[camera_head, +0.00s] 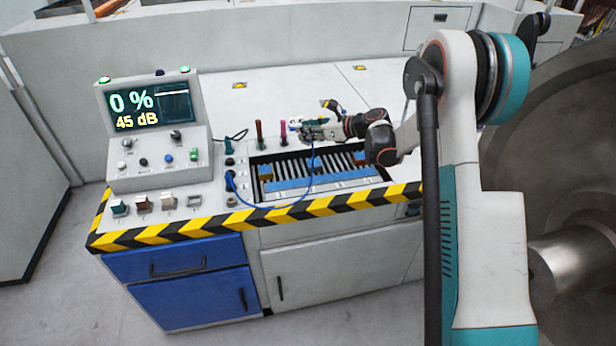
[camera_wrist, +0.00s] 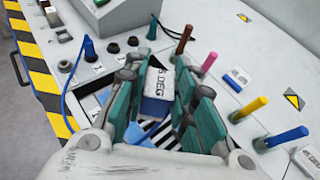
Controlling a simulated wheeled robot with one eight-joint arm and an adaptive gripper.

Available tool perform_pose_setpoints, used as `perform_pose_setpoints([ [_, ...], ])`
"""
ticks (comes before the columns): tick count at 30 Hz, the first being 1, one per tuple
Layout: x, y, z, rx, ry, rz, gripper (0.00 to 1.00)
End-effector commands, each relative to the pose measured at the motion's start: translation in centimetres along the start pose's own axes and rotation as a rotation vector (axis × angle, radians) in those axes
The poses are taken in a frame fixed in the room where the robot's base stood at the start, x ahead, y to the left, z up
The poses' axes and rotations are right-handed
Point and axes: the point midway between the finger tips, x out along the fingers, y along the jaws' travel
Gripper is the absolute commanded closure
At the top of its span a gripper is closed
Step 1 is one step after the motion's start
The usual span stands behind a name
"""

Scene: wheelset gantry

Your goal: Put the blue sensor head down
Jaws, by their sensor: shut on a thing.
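The blue sensor head (camera_wrist: 157,90) is a small block with blue sides and a white top face; part of its lettering reads "5 DEG". In the wrist view it sits between the teal fingers of my gripper (camera_wrist: 162,105), which is shut on it. In the head view my gripper (camera_head: 308,130) is over the back edge of the slotted bay (camera_head: 350,188). The head itself is small and partly hidden there. The wrist view shows black and white stripes below it. I cannot tell whether its underside touches anything.
A blue cable (camera_head: 268,207) loops from a panel socket across the bay toward my gripper. Brown (camera_wrist: 183,39), pink (camera_wrist: 209,62), yellow (camera_wrist: 248,109) and blue (camera_wrist: 287,136) pegs stand nearby. Another labelled block (camera_wrist: 238,78) lies right. A display console (camera_head: 150,125) stands left.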

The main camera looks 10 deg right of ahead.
Motion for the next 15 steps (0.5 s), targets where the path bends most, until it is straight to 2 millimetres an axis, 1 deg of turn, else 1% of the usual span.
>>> perform_pose_setpoints([
  [1,0.7,0.0,-1.6,0.0,0.0,0.0,1.0],
  [9,3.2,0.0,-7.8,0.001,0.0,-0.001,1.0],
  [12,4.0,0.0,-9.7,0.001,0.0,-0.002,1.0],
  [15,4.5,0.0,-10.9,0.001,0.0,-0.002,1.0],
])
